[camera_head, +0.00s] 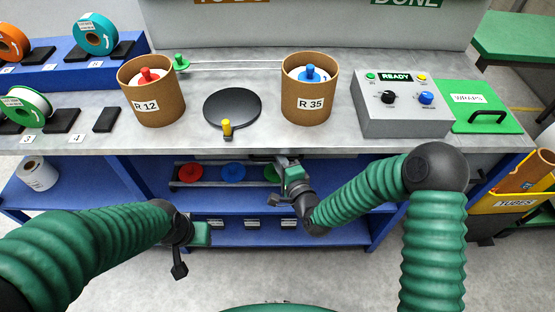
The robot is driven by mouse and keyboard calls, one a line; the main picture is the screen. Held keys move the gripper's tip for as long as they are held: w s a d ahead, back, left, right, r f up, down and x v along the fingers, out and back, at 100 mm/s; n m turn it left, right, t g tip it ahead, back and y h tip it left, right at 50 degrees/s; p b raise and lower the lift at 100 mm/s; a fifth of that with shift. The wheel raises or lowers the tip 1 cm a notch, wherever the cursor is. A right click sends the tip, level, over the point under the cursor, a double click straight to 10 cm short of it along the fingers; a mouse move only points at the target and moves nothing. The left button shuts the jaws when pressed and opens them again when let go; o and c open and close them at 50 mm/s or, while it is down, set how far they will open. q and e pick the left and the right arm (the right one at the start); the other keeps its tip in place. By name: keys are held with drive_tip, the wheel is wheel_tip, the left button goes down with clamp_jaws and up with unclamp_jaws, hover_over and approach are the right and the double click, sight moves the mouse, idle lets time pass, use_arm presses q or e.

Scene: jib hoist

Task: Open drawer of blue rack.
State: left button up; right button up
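The blue rack (345,229) stands under the grey worktop, with blue shelves and several small labelled fronts (252,223) low at its back. I cannot tell which part is its drawer, and no drawer stands visibly pulled out. My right gripper (281,180) is just below the worktop's front edge, in front of the rack's upper opening. Its two dark fingers look spread, with nothing seen between them. My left gripper (186,252) is lower, in front of the rack's left part. One dark finger points down, and its opening cannot be made out.
The worktop (260,133) carries bins R 12 (152,102) and R 35 (307,103), a black disc (232,107), a control box (402,105) and a green cover (480,108). A yellow tubes bin (513,202) stands right. Floor in front is clear.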

drive_tip(key=c, duration=0.5)
drive_tip(key=shift+f, duration=0.15)
idle(1.3)
